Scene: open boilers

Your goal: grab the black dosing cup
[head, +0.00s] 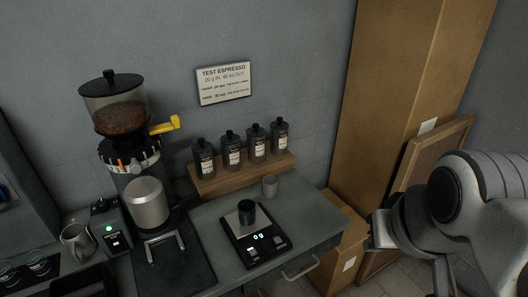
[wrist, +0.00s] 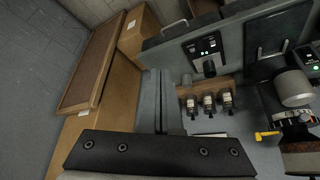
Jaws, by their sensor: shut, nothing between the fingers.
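The black dosing cup (head: 246,212) stands upright on the scale (head: 254,247), on the grey counter in the head view. In the wrist view the dark cup (wrist: 209,68) shows on the scale (wrist: 203,45), to the right of my fingertips. My gripper (head: 378,230) is at the right in the head view, beyond the counter's right end and well apart from the cup. In the wrist view my gripper (wrist: 158,75) has its fingers together with nothing between them.
A small grey cup (head: 270,186) stands behind the scale. Several dark bottles (head: 256,143) stand on a wooden shelf (head: 242,175) at the back. A coffee grinder (head: 148,200) is left of the scale. Cardboard boxes (head: 390,80) stand to the right. The counter's front right is clear.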

